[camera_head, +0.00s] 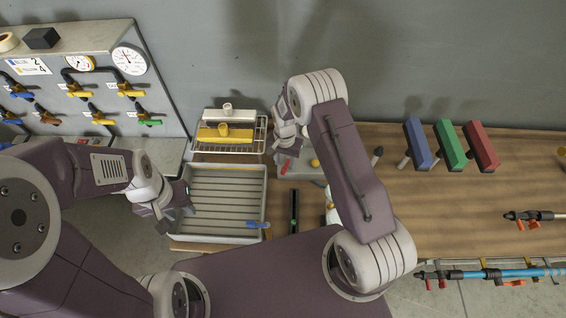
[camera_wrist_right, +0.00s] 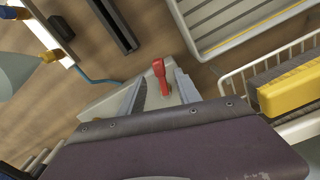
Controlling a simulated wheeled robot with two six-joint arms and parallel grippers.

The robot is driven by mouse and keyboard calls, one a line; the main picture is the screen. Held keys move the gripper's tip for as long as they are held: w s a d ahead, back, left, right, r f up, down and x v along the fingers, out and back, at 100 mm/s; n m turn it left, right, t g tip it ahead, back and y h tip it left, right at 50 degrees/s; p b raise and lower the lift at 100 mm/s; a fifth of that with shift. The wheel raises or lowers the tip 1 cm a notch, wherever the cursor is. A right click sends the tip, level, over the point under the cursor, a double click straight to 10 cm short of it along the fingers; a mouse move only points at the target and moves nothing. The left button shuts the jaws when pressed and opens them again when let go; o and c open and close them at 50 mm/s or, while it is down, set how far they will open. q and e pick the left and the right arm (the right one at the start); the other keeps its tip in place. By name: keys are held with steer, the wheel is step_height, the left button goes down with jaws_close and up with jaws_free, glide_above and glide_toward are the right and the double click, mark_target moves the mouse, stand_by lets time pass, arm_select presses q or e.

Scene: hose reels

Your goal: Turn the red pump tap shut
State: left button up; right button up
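The red pump tap (camera_head: 286,166) is a small red lever on a pale grey pump box (camera_head: 307,171) at the back of the wooden bench. In the right wrist view the red lever (camera_wrist_right: 160,76) stands between the two finger plates of my right gripper (camera_wrist_right: 162,88). Those fingers are apart, with a gap visible on each side of the lever. In the head view my right gripper (camera_head: 288,148) is just above and behind the tap, partly hidden by its own arm. My left gripper (camera_head: 172,212) is beside the left edge of the grey tray, apparently open and empty.
The ribbed grey tray (camera_head: 265,200) holds a blue-handled item. A wire rack (camera_head: 262,138) with a yellow block stands behind it. A valve panel (camera_head: 140,100) is at left. Blue, green and red blocks (camera_head: 480,146) stand right. Hose lances (camera_head: 530,216) lie further right.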

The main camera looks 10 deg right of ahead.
mark_target(284, 167)
steer(key=shift+f+p, duration=0.3)
steer(key=shift+f, duration=1.3)
jaws_close()
